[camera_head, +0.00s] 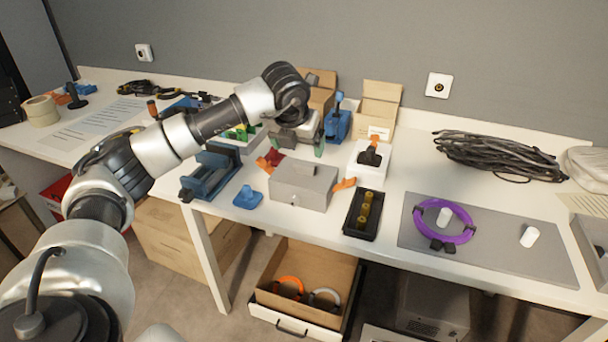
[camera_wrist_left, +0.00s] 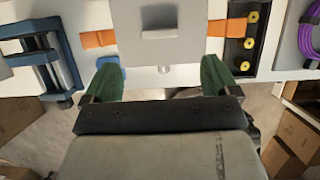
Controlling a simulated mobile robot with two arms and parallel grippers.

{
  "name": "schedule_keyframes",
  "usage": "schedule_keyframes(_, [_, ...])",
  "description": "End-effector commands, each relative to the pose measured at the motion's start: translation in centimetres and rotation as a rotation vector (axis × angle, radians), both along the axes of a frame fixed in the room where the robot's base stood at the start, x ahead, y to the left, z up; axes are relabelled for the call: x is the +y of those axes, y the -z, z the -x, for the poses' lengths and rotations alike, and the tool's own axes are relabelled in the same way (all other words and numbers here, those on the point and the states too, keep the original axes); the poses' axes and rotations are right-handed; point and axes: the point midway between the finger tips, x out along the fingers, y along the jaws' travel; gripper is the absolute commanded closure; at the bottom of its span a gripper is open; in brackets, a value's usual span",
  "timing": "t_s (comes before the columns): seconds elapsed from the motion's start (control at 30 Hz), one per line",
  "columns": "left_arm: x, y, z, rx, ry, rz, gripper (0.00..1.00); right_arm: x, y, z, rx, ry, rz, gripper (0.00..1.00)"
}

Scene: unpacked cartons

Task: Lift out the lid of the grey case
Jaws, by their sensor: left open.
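The grey case (camera_head: 300,193) stands near the table's front edge, and its box shape also shows in the left wrist view (camera_wrist_left: 160,48). Its lid (camera_head: 290,172) is on top with a small upright grey tab (camera_head: 306,169), which also shows in the wrist view (camera_wrist_left: 158,15). Orange pieces stick out at both sides of the case. My left gripper (camera_head: 297,148) is open and empty, its green fingers spread wide. In the head view it appears just above the case in the picture, apart from the tab. In the wrist view the fingertips (camera_wrist_left: 159,72) point toward the case.
A blue clamp-like tool (camera_head: 210,172) and a small blue piece (camera_head: 247,198) lie left of the case. A black tray (camera_head: 347,222) with yellow rollers is close on its right. A white block (camera_head: 368,177) and open cartons (camera_head: 379,102) stand behind. A grey mat (camera_head: 480,255) holds a purple cable coil (camera_head: 466,236).

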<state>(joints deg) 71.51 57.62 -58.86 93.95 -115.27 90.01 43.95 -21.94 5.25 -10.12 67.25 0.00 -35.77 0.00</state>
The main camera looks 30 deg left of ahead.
Motion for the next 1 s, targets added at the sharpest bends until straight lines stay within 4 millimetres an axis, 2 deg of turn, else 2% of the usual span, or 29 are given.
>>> schedule_keyframes(0.1, [0.1, 1.9, -0.7, 0.002, 0.002, 0.003, 0.11, 0.0, -0.2, -0.2, -0.001, 0.001, 0.000, 0.57])
schedule_keyframes(0.37, [0.3, 3.9, -1.6, 0.000, 0.004, 0.003, 0.11, 0.0, -0.4, -0.4, -0.002, 0.001, 0.000, 0.57])
schedule_keyframes(0.63, [0.9, 7.4, -3.1, 0.001, 0.006, 0.004, 0.11, 0.1, -0.4, -0.5, -0.002, 0.001, 0.000, 0.57])
schedule_keyframes(0.93, [0.9, 7.9, -3.4, -0.001, 0.006, 0.004, 0.11, 0.1, -0.7, -0.8, -0.006, 0.000, 0.000, 0.57])
schedule_keyframes(0.97, [0.9, 7.9, -3.4, -0.001, 0.006, 0.004, 0.12, 0.1, -0.6, -0.7, -0.006, 0.001, 0.000, 0.57])
schedule_keyframes(1.0, [0.9, 7.9, -3.4, -0.001, 0.006, 0.004, 0.18, 0.1, -0.6, -0.7, -0.005, 0.001, 0.000, 0.57])
